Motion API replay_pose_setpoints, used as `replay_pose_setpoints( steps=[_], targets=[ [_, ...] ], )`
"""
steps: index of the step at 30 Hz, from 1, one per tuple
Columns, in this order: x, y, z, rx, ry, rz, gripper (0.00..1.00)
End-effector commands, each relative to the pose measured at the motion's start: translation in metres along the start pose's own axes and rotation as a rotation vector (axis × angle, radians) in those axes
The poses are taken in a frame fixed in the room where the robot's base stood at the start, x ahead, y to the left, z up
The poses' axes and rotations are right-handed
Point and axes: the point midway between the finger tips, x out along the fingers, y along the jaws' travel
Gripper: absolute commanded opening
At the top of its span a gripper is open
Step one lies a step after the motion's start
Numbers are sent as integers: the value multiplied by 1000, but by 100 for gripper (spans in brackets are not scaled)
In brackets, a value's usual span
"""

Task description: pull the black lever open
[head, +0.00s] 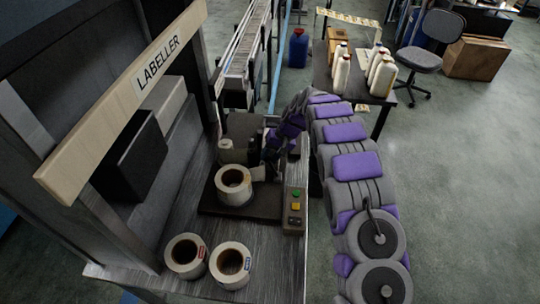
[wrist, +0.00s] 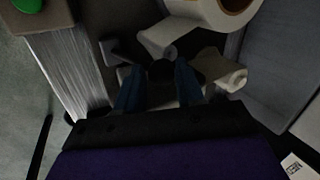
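My gripper (head: 270,152) reaches down into the labeller beside the label roll (head: 234,184). In the wrist view, its two bluish fingers (wrist: 158,82) are spread apart. A small dark rounded piece (wrist: 162,70) shows between the fingertips; it may be the black lever, but the picture is too dark to be sure. I cannot tell whether the fingers touch it. In the head view, my arm and the machine's dark parts hide the lever. The label roll (wrist: 212,12) also shows in the wrist view, with a paper strip running from it.
A control box (head: 294,208) with a green button stands right of the roll. Two spare label rolls (head: 186,256) (head: 231,264) stand on the bench front. A wooden LABELLER sign (head: 125,92) is overhead at left. A conveyor (head: 246,45) and a table with bottles (head: 382,75) lie behind.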

Motion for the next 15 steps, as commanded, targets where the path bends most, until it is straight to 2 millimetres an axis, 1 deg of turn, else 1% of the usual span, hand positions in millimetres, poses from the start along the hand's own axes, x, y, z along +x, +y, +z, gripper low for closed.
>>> replay_pose_setpoints(
  steps=[1,2,10,11,15],
  targets=[
    [0,0,0,0,0,-1,31],
    [0,-1,0,0,0,-1,28],
    [1,-1,0,0,-1,-1,2],
    [1,-1,0,0,-1,-1,0],
    [1,-2,0,0,-1,-1,0]
  ],
)
